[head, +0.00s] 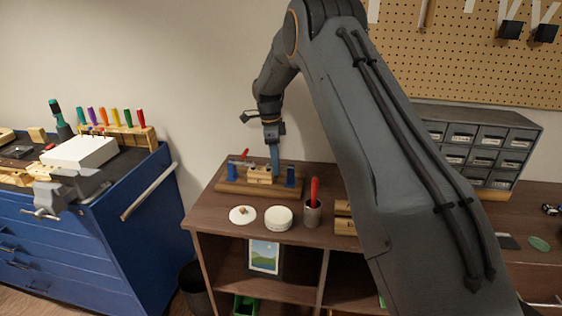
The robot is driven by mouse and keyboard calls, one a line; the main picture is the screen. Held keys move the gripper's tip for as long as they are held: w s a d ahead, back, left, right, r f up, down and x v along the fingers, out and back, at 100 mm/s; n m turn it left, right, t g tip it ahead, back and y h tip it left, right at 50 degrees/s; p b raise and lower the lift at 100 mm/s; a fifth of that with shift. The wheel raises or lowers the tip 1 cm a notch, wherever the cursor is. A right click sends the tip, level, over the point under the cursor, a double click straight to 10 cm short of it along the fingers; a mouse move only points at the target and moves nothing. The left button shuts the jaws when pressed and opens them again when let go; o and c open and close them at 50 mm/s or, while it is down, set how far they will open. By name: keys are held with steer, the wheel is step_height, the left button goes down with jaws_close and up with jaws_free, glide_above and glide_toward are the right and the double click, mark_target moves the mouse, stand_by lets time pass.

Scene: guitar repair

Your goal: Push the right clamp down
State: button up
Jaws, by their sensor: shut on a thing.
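A wooden fixture (262,187) stands on the brown bench, with a light wood block (260,174) in its middle. A blue clamp (232,172) with a red handle (244,155) is on its left side. The right clamp (290,176), also blue, is on its right side, and its handle is hidden at my gripper. My gripper (275,167) points down over the right half of the fixture, beside the right clamp's blue body. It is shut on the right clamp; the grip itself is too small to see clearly.
A white disc (243,215), a round white tin (278,217) and a cup with a red-handled tool (312,213) stand in front of the fixture. The blue tool cabinet (150,220) is to the left. My arm covers much of the bench's right side.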

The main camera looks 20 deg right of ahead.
steer(key=o, duration=1.5)
steer(key=shift+w+a+r+b, duration=0.15)
steer(key=shift+r+b, duration=0.55)
steer(key=shift+r, duration=1.25)
steer(key=shift+s+a+r+b, duration=0.1)
steer(key=shift+r+b, duration=0.55)
steer(key=shift+r, duration=1.3)
